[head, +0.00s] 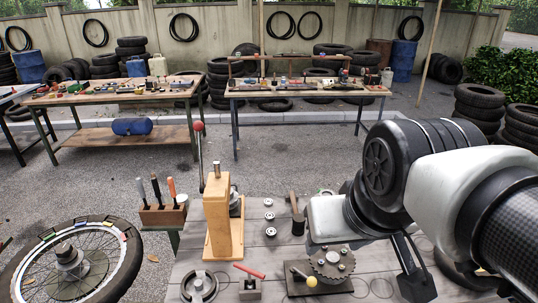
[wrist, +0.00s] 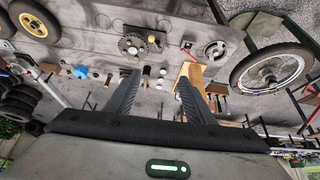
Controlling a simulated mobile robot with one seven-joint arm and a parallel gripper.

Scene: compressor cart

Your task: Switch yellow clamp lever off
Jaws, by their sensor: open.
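The yellow clamp lever shows as a yellow ball knob (head: 311,282) at the front of the workbench, on a dark plate beside a round toothed disc (head: 331,263). In the wrist view the yellow knob (wrist: 152,38) is beside the disc (wrist: 132,46), beyond my fingertips. My gripper (wrist: 157,77) is open and its fingers are apart, with nothing held. It is clear of the knob. In the head view my arm reaches over the right of the bench and my fingers cannot be made out. The lever's shaft is too small to read clearly.
A wooden block stand (head: 217,220) with a red-knobbed upright lever rises left of the plate. A red-handled tool (head: 249,272), a round fixture (head: 199,287) and a hammer (head: 296,216) are nearby.

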